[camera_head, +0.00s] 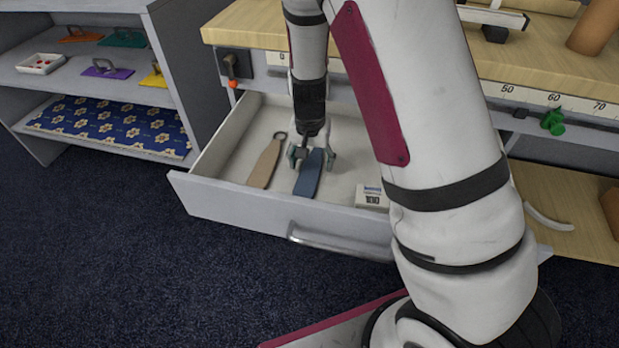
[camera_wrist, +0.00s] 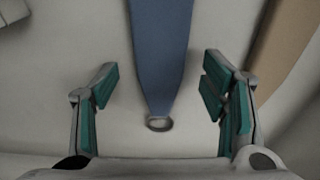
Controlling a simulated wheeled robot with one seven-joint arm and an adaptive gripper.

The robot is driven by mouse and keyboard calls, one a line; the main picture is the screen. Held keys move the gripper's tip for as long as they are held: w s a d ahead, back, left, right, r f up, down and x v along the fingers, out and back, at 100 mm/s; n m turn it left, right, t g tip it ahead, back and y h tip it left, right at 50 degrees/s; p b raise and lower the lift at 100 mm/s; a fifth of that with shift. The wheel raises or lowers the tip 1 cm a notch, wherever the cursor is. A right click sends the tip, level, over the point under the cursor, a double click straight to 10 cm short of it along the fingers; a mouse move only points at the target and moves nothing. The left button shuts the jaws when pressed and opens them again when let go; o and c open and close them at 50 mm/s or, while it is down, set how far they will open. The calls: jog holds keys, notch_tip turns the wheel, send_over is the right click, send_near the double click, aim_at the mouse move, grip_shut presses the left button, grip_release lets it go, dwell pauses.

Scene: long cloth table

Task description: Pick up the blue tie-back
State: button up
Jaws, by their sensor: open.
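The blue tie-back (camera_head: 308,178) is a flat strip lying in the open drawer, in the middle of the head view. In the wrist view the blue tie-back (camera_wrist: 160,45) runs down from the top edge and tapers to a small ring (camera_wrist: 159,124). My gripper (camera_head: 312,158) is open above the ring end of the strip. In the wrist view my gripper (camera_wrist: 159,90) has its green-padded fingers on either side of the narrow end, apart from it. My gripper hides part of the strip's far end in the head view.
A tan tie-back (camera_head: 265,166) lies to the left in the drawer (camera_head: 260,217), and a small white box (camera_head: 371,196) to the right. The drawer walls enclose them. A wooden worktop (camera_head: 255,25) overhangs behind. A shelf unit (camera_head: 170,60) stands at left.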

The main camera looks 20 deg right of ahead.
aim_at(312, 167)
jog(key=shift+w+f, duration=0.1)
jog(key=shift+f, duration=0.55)
jog(key=shift+c, duration=0.5)
jog(key=c, duration=1.1)
jog(key=shift+r, duration=0.1)
jog(key=shift+c, duration=0.2)
notch_tip(312, 167, up, 10)
jog(key=p, duration=0.3)
jog(key=shift+p, duration=0.4)
